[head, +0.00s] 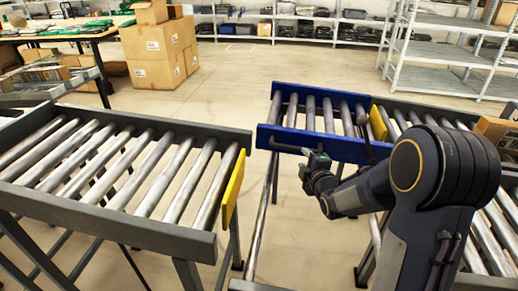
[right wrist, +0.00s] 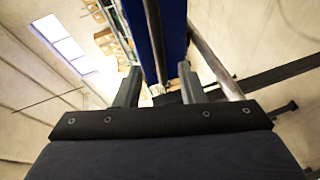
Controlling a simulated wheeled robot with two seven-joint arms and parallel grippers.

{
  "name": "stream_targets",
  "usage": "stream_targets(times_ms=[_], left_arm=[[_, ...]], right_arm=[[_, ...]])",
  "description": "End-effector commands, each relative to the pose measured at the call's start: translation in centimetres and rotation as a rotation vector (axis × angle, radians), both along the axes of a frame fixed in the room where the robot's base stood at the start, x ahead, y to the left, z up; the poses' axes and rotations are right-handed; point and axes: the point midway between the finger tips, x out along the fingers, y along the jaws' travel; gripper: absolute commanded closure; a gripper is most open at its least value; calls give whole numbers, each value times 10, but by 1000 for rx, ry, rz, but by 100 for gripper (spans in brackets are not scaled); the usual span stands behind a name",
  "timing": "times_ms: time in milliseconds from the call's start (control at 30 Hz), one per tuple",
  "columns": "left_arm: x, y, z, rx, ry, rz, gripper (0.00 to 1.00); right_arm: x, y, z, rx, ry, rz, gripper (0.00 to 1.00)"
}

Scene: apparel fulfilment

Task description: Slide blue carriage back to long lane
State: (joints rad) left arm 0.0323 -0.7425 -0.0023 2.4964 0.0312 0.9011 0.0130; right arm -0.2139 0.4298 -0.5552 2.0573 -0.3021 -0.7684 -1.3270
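The blue carriage (head: 340,148), a blue frame with several metal rollers, stands right of centre in the head view, close to the right roller lane. A thin grey handle (head: 290,150) runs along its near side. My right gripper (head: 316,160) is at the right part of this handle. In the right wrist view, the fingers of my right gripper (right wrist: 159,75) are apart, with the handle bar (right wrist: 154,40) between them and visible space on both sides. The blue carriage wall (right wrist: 172,30) lies just beyond. My left gripper is not in view.
A left roller lane (head: 110,212) with a yellow end plate (head: 232,188) stands apart from the carriage, across a floor gap. The right lane has a yellow plate (head: 379,123) and a cardboard box (head: 495,130). A metal rail (head: 262,215) runs below the carriage.

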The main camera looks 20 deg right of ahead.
Motion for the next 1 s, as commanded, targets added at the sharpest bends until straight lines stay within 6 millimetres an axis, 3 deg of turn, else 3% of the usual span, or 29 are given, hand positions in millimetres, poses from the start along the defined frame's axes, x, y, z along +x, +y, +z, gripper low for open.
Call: stream_targets(times_ms=[600,933,1000], left_arm=[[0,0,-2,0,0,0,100],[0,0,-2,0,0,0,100],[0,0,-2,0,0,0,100]], right_arm=[[76,-2,-13,-44,-20,14,64],[81,-2,-14,-42,-19,14,64],[81,-2,-14,-42,-19,14,71]])
